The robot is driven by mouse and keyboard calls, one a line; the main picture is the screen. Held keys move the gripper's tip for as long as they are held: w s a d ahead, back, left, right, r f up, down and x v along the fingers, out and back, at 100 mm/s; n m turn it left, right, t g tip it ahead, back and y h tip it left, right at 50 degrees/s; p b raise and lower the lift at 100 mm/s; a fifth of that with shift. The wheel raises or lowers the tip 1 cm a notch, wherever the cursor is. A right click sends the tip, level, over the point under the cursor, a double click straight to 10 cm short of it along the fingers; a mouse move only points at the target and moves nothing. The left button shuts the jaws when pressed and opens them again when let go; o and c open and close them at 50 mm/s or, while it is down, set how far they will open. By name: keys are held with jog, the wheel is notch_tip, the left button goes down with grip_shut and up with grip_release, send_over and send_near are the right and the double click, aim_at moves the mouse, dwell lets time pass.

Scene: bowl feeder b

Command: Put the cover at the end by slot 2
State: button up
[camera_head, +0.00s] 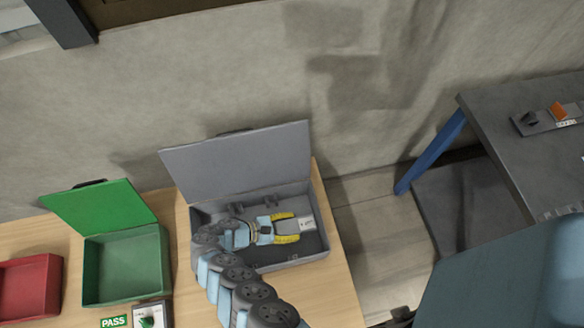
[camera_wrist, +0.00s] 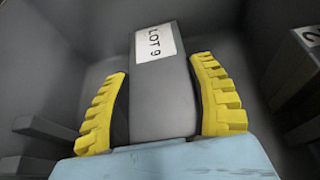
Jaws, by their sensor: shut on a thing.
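My gripper (camera_head: 284,228), with yellow ribbed fingers, reaches down into an open grey box (camera_head: 254,266) on the wooden table. In the wrist view its fingers stand on both sides of a grey block (camera_wrist: 162,100) and are shut on it. The block has a white label reading "LOT 9" at its far end; the pale label also shows in the head view (camera_head: 305,224). I cannot tell whether this block is the cover. A grey piece marked "2" (camera_wrist: 306,45) stands at the right in the wrist view. The box's raised grey lid (camera_head: 238,162) leans back behind it.
A green box (camera_head: 125,265) with a raised lid and a red box (camera_head: 30,287) stand to the left. A "PASS" sign (camera_head: 114,321) and a small dial unit (camera_head: 149,316) are in front. A grey ledge (camera_wrist: 45,128) lies left of my gripper, inside the box.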

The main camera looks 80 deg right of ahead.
aim_at(292, 227)
jog(key=shift+f+b, duration=0.55)
jog(key=shift+f, duration=0.05)
jog(key=o, duration=1.3)
jog(key=shift+r, duration=0.15)
jog(key=shift+w+d+r, duration=0.1)
jog(key=shift+w+r, duration=0.05)
jog(key=shift+r, duration=4.75)
